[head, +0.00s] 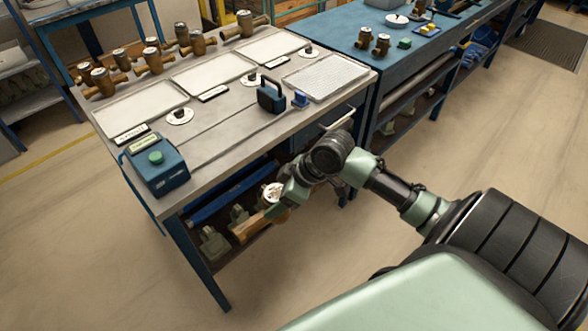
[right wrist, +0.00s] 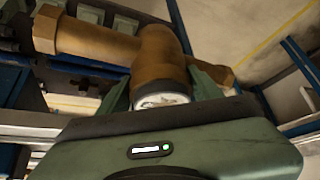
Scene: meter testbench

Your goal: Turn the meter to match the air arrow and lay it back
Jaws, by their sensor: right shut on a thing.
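My right gripper (head: 281,198) is shut on a brass meter (head: 256,226), held off the front edge of the test bench (head: 235,138), lower than its top. The meter's pale round face shows beside the gripper, and its brass pipe end points down and left. In the right wrist view the brass meter (right wrist: 158,55) sits between the two green fingers (right wrist: 163,90), its white face partly hidden by the gripper body. I cannot make out an arrow on the meter, nor an air arrow on the bench. My left gripper is not in view.
Several brass meters (head: 152,60) stand along the bench's back edge beside flat pale trays (head: 140,106). A blue box with a green button (head: 157,164) stands at the front left corner. A dark blue handled device (head: 271,96) stands near the right. A second blue bench (head: 345,35) adjoins.

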